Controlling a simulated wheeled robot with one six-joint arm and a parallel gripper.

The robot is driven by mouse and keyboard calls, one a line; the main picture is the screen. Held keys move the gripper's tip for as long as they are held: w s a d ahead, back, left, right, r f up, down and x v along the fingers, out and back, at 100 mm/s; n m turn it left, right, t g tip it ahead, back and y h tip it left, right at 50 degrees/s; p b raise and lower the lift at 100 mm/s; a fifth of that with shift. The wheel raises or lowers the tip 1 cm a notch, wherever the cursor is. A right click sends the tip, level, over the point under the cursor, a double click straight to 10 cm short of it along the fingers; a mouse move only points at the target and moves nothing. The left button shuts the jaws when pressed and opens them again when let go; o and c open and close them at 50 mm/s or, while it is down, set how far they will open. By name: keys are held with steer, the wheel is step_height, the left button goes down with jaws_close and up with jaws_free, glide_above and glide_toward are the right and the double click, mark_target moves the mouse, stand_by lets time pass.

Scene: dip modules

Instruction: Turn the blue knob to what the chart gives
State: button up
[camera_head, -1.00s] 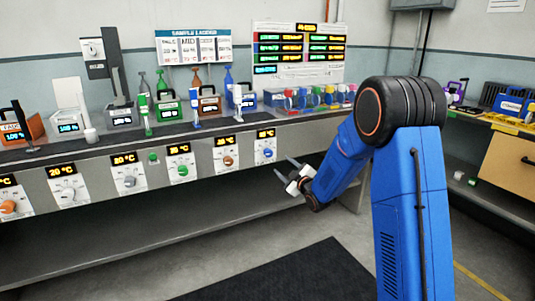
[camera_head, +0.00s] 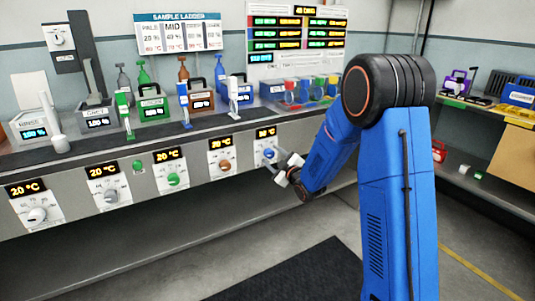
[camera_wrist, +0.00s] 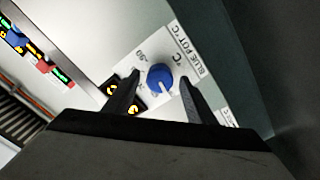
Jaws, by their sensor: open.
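The blue knob (camera_wrist: 160,77) sits on a white plate lettered "BLUE POT °C" in the wrist view, with a pale pointer line on its face. In the head view the blue knob (camera_head: 269,153) is on the counter's front panel, below a dark display with orange digits (camera_head: 265,132) too small to read surely. My gripper (camera_wrist: 157,85) is open, its two dark fingers on either side of the knob; I cannot tell whether they touch it. In the head view my gripper (camera_head: 275,160) is right at the panel. The sample ladder chart (camera_head: 180,33) hangs on the back wall.
Other knobs line the panel: brown (camera_head: 224,166), green (camera_head: 173,179) and grey (camera_head: 111,196). A colour-lettered board (camera_head: 297,40) hangs behind. Bottles and pots stand on the counter above. The floor before the panel is open, with a dark mat (camera_head: 290,275).

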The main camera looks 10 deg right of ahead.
steer(key=shift+w, duration=0.1)
steer(key=c, duration=1)
steer(key=shift+c, duration=0.2)
steer(key=m, duration=0.3)
steer(key=shift+m, duration=2.4)
steer(key=o, duration=1)
